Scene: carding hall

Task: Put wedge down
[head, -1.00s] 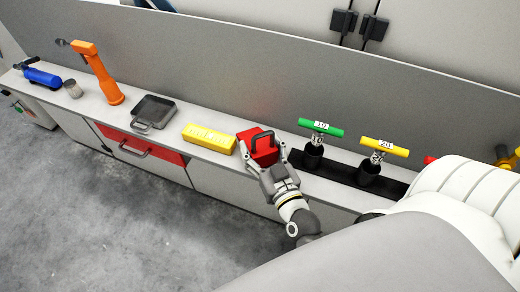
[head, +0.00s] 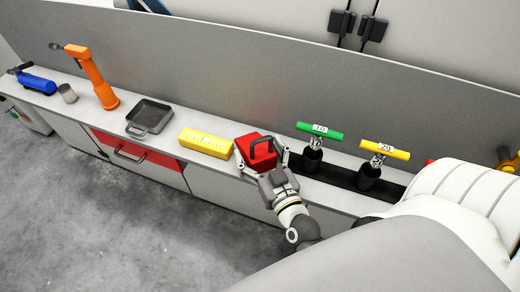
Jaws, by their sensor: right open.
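The wedge appears to be the red block (head: 252,144) with a dark loop handle on top. It is on the narrow grey shelf, between the yellow block and the green-handled tool. My right gripper (head: 261,162) is open at its near side, with one finger to the left and one to the right of the block. The gripper hides the block's lower front, so I cannot tell whether the fingers touch it. My left gripper is not in view.
A yellow block (head: 206,141) is close on the left. Green-handled (head: 320,130) and yellow-handled (head: 385,149) tools stand in a black rack on the right. Further left are a grey pan (head: 150,115), an orange tool (head: 92,78), a small cup (head: 67,93) and a blue cylinder (head: 38,84). A panel (head: 240,80) rises behind.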

